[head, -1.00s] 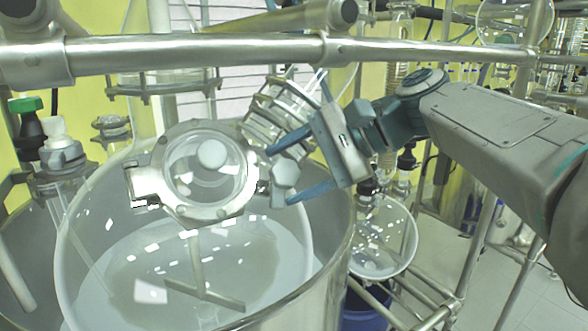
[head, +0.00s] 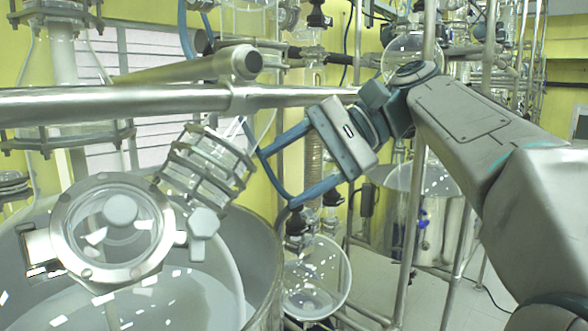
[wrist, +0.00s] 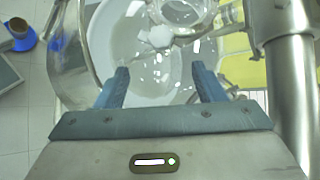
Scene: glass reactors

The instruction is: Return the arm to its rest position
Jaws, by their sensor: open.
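My gripper (head: 270,180) has two blue fingers spread apart, with nothing between them, in the head view. It points left toward the clamped glass neck (head: 205,165) of the reactor, with a gap between them. My grey arm reaches in from the right of the head view. In the wrist view my gripper (wrist: 160,82) shows both fingers apart, above a large glass vessel (wrist: 140,55). The round metal-ringed port (head: 112,230) on the reactor lid is left of the gripper in the head view.
A thick horizontal steel rail (head: 130,102) runs behind and above the reactor. Upright steel posts (head: 418,200) stand near my arm. A round glass flask (head: 315,280) hangs below the gripper. A blue container (wrist: 20,32) is at the wrist view's left. Open floor (head: 385,275) shows at lower right.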

